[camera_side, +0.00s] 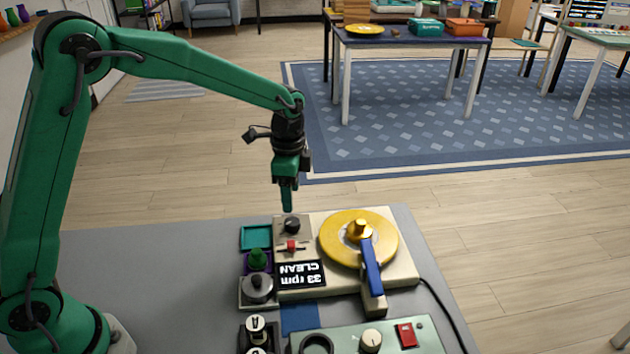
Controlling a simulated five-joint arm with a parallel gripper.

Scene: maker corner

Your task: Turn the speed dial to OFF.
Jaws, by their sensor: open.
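The record-player-like unit (408,268) is cream, with a yellow platter (340,248) and a blue arm (370,268). A small black dial (292,226) sits at its far left corner; I take it as the speed dial. Its markings are too small to read. A black sign (300,274) on the unit shows "33 rpm" and "CLEAN" upside down. My gripper (287,208) points straight down just above the black dial, open, its fingers overlapping in this view. I cannot tell whether the tips touch the dial.
Left of the unit are a teal tray (256,237), a green knob (258,257) and a grey round piece (257,287). A green panel (385,340) stands in front. The grey tabletop (170,270) is clear at left.

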